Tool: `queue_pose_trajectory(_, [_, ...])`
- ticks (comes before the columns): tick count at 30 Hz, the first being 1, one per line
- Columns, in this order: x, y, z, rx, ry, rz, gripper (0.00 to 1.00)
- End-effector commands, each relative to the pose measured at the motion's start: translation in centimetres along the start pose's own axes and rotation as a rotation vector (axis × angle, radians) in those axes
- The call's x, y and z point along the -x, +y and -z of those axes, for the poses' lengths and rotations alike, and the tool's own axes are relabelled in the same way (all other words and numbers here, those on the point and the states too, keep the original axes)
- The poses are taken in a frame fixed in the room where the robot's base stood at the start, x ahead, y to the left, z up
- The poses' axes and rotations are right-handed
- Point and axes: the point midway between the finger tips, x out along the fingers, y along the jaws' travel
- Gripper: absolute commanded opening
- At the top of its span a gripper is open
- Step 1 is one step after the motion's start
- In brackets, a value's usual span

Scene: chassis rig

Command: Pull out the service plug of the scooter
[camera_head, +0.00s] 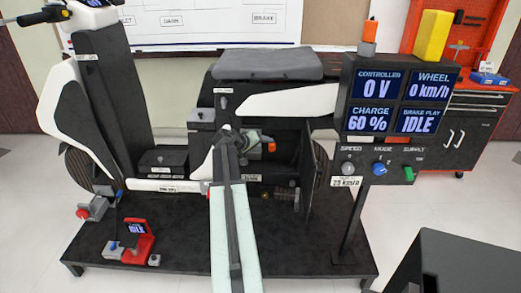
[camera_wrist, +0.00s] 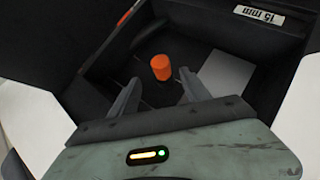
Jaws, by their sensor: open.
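An orange cylindrical plug (camera_wrist: 161,67), which looks like the service plug, stands in a dark recess of the scooter in the wrist view. An orange piece also shows just right of my gripper in the head view (camera_head: 271,147). My gripper (camera_wrist: 158,82) is open, with one finger on each side of the plug in the picture. I cannot tell whether the fingertips reach past it or touch it. In the head view my arm hides part of the scooter's middle, and my gripper (camera_head: 256,143) is at the body under the seat (camera_head: 266,65).
Dark panels wall the recess, one labelled "15 mm" (camera_wrist: 261,15). A pale flat plate (camera_wrist: 224,74) lies right of the plug. A display panel (camera_head: 402,98) reads controller 0 V, charge 60 %, wheel 0 km/h, brake play IDLE. A red brake stand (camera_head: 139,240) is at lower left.

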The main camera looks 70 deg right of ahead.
Motion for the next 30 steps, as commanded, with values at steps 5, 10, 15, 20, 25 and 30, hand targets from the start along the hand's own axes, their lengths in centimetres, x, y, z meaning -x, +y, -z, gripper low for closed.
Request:
queue_pose_trajectory(5, [-3.4, -0.4, -0.1, -0.001, -0.001, 0.001, 0.55])
queue_pose_trajectory(10, [-6.1, -0.4, -0.1, 0.000, -0.001, 0.000, 0.55])
queue_pose_trajectory(15, [-6.7, -0.1, -0.1, 0.000, 0.000, 0.001, 0.55])
queue_pose_trajectory(20, [-6.6, 0.0, -0.1, 0.000, 0.000, 0.001, 0.50])
queue_pose_trajectory(25, [-6.6, 0.0, -0.1, 0.000, -0.001, 0.001, 0.02])
queue_pose_trajectory(30, [-6.6, 0.0, -0.1, 0.000, -0.001, 0.000, 0.00])
